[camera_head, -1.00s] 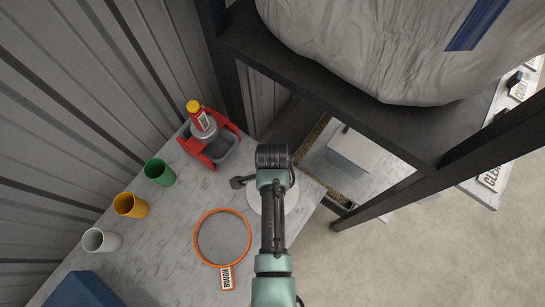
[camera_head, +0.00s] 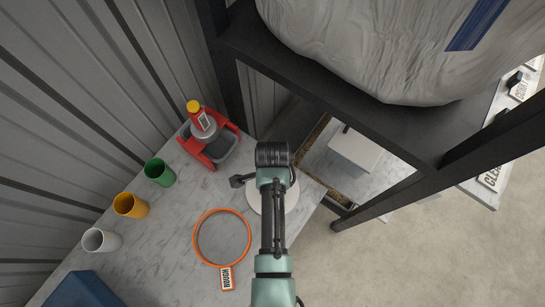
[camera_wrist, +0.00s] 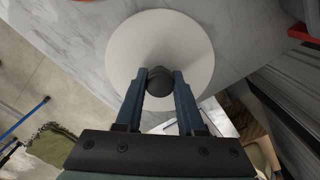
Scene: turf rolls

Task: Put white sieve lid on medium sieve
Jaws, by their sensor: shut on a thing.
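The white sieve lid (camera_wrist: 178,45) is a round disc with a dark knob (camera_wrist: 159,82) at its middle. My gripper (camera_wrist: 158,86) is shut on this knob, with one blue finger on each side. In the head view the lid (camera_head: 252,195) shows only partly, because my arm covers the rest. It is over the marble table, right of an orange-rimmed sieve (camera_head: 222,237). That sieve lies flat, and its tag (camera_head: 226,278) reads "ROUGH". No sieve marked medium can be made out. I cannot tell whether the lid touches the table.
On the marble table (camera_head: 170,232) stand white (camera_head: 100,240), yellow (camera_head: 130,205) and green (camera_head: 160,172) cups, a red-and-grey holder (camera_head: 212,148) with a bottle, and a blue object (camera_head: 82,290). A dark shelf (camera_head: 330,90) with a large sack rises at the right.

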